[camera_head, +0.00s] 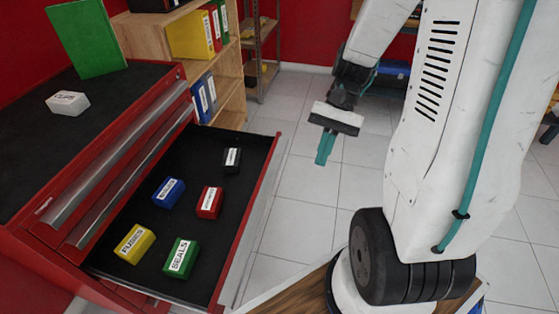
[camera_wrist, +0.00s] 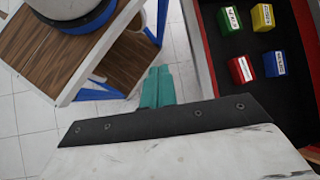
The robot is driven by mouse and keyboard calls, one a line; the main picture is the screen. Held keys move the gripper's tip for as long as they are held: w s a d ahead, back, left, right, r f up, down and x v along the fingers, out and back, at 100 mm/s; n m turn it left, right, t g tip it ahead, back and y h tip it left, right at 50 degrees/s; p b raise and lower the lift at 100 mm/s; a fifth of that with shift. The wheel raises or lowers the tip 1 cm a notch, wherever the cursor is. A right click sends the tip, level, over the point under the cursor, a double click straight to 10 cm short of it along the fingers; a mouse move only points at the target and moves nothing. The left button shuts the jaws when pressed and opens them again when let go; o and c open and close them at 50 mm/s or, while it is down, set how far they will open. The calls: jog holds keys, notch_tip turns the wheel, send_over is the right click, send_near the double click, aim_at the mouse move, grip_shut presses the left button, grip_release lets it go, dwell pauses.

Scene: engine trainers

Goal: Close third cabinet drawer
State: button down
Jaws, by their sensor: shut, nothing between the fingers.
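The red cabinet (camera_head: 40,255) stands at the left in the head view. A drawer (camera_head: 262,150) below two closed drawer fronts is pulled well out, its black-lined inside showing. Its red rim and pale front edge face right, toward my arm. It also shows at the upper right of the wrist view (camera_wrist: 205,55). My gripper (camera_head: 325,150), with teal fingers, is shut and empty. It hangs in front of the drawer's far end, apart from it, over the tiled floor. In the wrist view its fingers (camera_wrist: 157,88) lie together, left of the drawer front.
Several small labelled blocks lie in the drawer, including a green one (camera_head: 181,257) and a yellow one (camera_head: 134,244). A white block (camera_head: 67,103) and a green board (camera_head: 88,38) are on the cabinet top. A wooden shelf (camera_head: 150,40) stands behind.

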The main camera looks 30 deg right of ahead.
jog(key=w+d+f+m+t+y, duration=0.3)
jog(key=f+m+t, duration=0.15)
jog(key=f, duration=0.35)
jog(key=w+d+f+m+t+y, duration=0.2)
jog(key=d+f+m+t, duration=0.15)
jog(key=f+m, duration=0.35)
jog(key=w+d+f+m+t+y, duration=0.3)
jog(key=f+m+t, duration=0.15)
jog(key=f, duration=0.45)
jog(key=w+d+f+m+t+h, duration=0.2)
jog(key=w+d+m+t, duration=0.1)
jog(key=w+t, duration=0.2)
jog(key=x, duration=1.3)
jog(key=shift+w, duration=0.25)
jog(key=shift+f, duration=0.15)
